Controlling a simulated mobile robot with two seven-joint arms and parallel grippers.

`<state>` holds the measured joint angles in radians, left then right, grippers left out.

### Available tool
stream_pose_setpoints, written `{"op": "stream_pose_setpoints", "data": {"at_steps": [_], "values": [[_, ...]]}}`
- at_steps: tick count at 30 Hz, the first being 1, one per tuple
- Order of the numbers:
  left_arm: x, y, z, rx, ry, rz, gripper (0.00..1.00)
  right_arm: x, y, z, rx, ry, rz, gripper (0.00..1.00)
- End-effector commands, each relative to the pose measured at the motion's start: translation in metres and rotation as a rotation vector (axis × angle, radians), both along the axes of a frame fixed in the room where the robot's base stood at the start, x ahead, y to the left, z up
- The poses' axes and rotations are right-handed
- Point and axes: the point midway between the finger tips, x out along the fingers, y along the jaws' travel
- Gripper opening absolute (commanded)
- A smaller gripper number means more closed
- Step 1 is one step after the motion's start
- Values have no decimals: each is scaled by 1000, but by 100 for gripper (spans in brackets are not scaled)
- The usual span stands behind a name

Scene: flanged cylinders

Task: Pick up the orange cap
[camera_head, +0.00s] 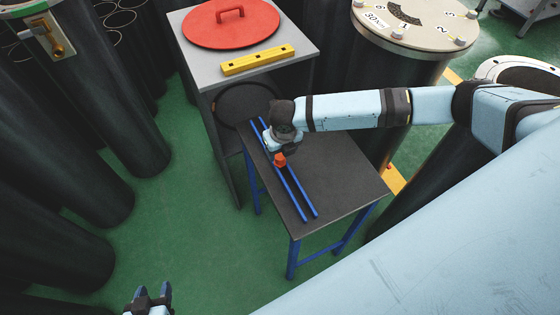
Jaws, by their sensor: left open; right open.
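My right gripper (272,148) is at the cap, pointing down over the rails. Its wrist hides most of the fingers, so I cannot tell whether they touch the cap. It is open. My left gripper (153,290) is low at the bottom left, over the green floor. It is open and empty, far from the cap.
A grey cabinet (300,35) behind the table bears a red lid (232,22) with a handle and a yellow spirit level (257,60). Dark cylinders stand at the left; a flanged cylinder (415,30) with numbered markings stands at the back right. Green floor (190,220) is clear left of the table.

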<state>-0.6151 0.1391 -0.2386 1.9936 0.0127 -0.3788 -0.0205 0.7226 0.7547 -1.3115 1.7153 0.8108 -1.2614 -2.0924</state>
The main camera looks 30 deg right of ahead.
Motion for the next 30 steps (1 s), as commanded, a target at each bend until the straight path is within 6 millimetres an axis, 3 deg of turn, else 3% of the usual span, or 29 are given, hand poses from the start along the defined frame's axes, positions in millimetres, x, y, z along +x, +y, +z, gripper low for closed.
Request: {"op": "stream_pose_setpoints", "data": {"at_steps": [6, 12, 20, 26, 27, 30], "values": [[2, 0, -34, -3, -6, 1, 51, 2, 1, -31, 1, -1, 0, 61], [1, 2, -58, 2, 0, 3, 51, 5, 1, -48, 0, 0, 0, 61], [0, 3, -59, 3, 2, 3, 51, 5, 1, -46, 0, 0, 0, 61], [2, 2, -55, 2, -5, 4, 51, 5, 1, -46, 0, 0, 0, 20], [2, 2, -55, 1, -5, 4, 51, 5, 1, -46, 0, 0, 0, 15], [2, 2, -54, 1, -6, 4, 51, 5, 1, -46, 0, 0, 0, 15]]}}
